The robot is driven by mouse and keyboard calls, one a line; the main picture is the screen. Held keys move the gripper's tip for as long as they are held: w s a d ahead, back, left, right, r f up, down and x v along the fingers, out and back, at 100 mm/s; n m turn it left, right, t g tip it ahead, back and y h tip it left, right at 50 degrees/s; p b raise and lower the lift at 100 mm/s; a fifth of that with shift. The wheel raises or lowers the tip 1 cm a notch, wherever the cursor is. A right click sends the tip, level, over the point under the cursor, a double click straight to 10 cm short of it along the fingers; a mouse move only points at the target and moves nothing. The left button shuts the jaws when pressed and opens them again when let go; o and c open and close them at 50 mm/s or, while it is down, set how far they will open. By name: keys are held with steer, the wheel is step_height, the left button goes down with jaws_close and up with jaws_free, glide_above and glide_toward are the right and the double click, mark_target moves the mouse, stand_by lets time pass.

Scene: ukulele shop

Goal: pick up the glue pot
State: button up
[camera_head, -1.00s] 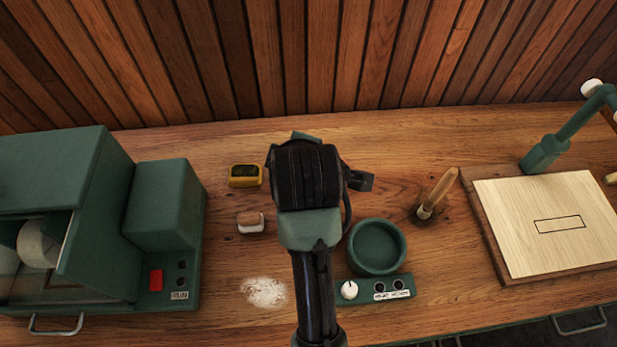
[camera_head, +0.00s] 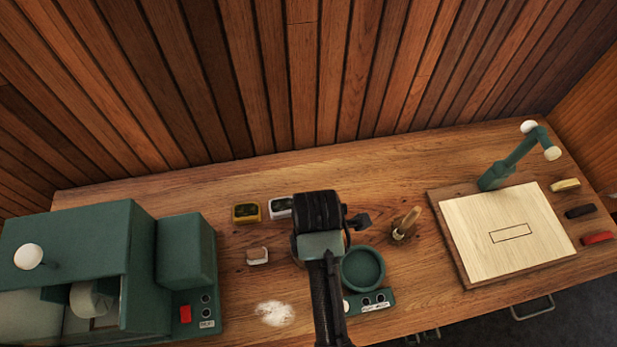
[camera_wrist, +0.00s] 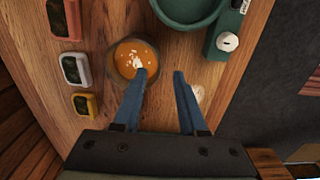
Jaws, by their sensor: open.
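The glue pot (camera_wrist: 151,55) appears to be the round brown pot with amber contents and pale flakes in the wrist view. In the head view my arm hides nearly all of it. My gripper (camera_wrist: 160,73) is open and empty, with two blue fingers. The left fingertip overlaps the pot's lower right edge in the picture; the right fingertip is clear of it to the right. I cannot tell whether the finger touches the pot. In the head view my gripper's fingers are hidden beneath the wrist.
A green round dish (camera_head: 363,268) with a control panel (camera_head: 372,301) stands close by on the right. A yellow box (camera_head: 246,213) and white box (camera_head: 281,207) stand behind left. A brush holder (camera_head: 403,232), wooden board (camera_head: 507,236) and green machine (camera_head: 185,255) flank the area.

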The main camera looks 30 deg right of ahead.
steer(key=shift+w+a+f+p, duration=0.1)
steer(key=shift+f+p, duration=0.25)
steer(key=shift+f, duration=1.55)
steer(key=shift+a+f+p, duration=0.1)
steer(key=shift+f+p, duration=0.25)
steer(key=shift+f, duration=1.5)
steer(key=shift+c, duration=0.2)
jaws_close()
